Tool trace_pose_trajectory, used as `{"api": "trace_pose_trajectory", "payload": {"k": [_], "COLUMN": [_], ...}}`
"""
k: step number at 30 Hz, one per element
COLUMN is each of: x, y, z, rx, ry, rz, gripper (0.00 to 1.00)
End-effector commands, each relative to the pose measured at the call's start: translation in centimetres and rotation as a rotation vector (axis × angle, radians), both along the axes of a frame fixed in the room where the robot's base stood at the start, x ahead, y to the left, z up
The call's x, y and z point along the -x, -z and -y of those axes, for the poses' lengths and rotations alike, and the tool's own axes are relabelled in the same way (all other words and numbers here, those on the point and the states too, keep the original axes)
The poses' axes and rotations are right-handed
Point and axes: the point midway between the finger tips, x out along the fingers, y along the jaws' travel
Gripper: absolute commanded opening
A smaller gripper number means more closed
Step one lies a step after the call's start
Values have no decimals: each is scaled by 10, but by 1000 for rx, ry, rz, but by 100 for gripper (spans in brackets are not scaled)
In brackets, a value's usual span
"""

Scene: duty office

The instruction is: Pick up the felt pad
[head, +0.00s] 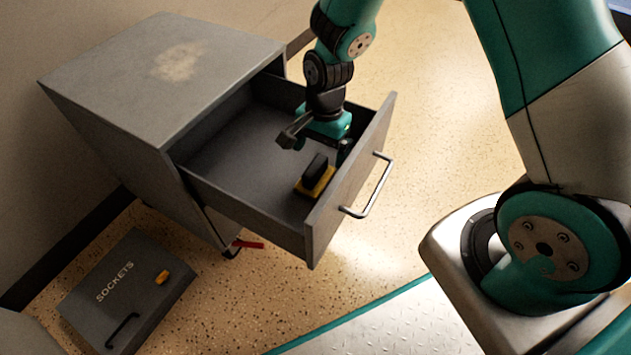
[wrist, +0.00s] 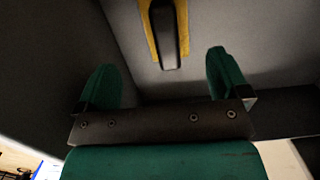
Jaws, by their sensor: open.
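The felt pad (head: 312,182) looks like a yellow block with a black grip on top. It lies on the floor of the open drawer (head: 230,150), near the drawer's front panel. In the wrist view the yellow and black pad (wrist: 165,30) shows at the top, beyond the fingertips. My gripper (head: 318,145) is over the drawer, above and behind the pad, with its fingers apart and nothing between them. The wrist view shows both green fingers of my gripper (wrist: 165,75) spread wide. The gripper and the pad are apart.
The grey cabinet (head: 165,75) stands against the wall with its drawer pulled out. The drawer front has a metal handle (head: 372,190). A grey case marked SOCKETS (head: 125,290) lies on the speckled floor at lower left. The rest of the drawer looks empty.

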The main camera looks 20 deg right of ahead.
Motion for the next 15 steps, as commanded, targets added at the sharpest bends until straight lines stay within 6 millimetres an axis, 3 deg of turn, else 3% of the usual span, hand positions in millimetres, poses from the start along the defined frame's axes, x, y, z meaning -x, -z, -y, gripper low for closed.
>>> {"api": "trace_pose_trajectory", "payload": {"k": [1,3,11,15], "x": [1,2,1,-1], "y": [15,24,38,58], "z": [-1,-2,-4,-8], "rx": [0,0,0,0], "ry": [0,0,-1,-2], "rz": [-2,-1,0,0], "gripper": [94,94,94,94]}}
